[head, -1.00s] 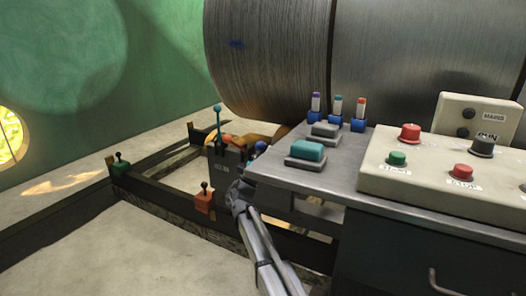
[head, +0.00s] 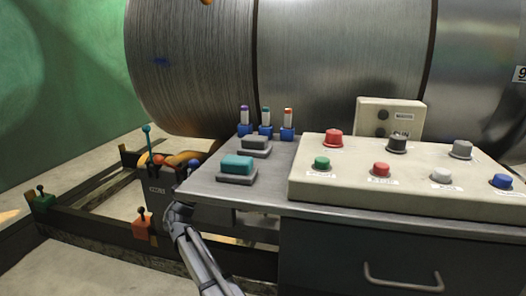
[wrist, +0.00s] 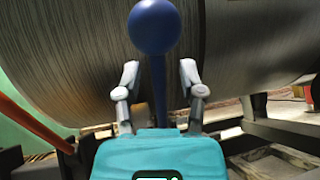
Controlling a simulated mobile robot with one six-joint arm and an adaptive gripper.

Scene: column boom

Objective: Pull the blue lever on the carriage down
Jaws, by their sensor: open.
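The blue lever has a round blue ball knob (wrist: 155,25) on a dark blue shaft (wrist: 158,88), standing upright in the wrist view. In the head view its blue knob (head: 194,163) shows just left of the console's corner. The dark carriage (head: 157,188) with a small label is beside it, with a taller teal lever (head: 147,132). My gripper (wrist: 160,80) is open, its two fingers on either side of the shaft in the picture, below the ball. No finger visibly touches the shaft. In the head view my gripper (head: 180,209) is just below the knob, its fingers hard to make out.
The grey console table (head: 215,187) with teal buttons and a beige button panel (head: 330,185) stands close to the right. A large steel roll (head: 200,70) is behind. Dark rails (head: 95,228) carry a green block (head: 42,202) and an orange block (head: 144,224) with small levers.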

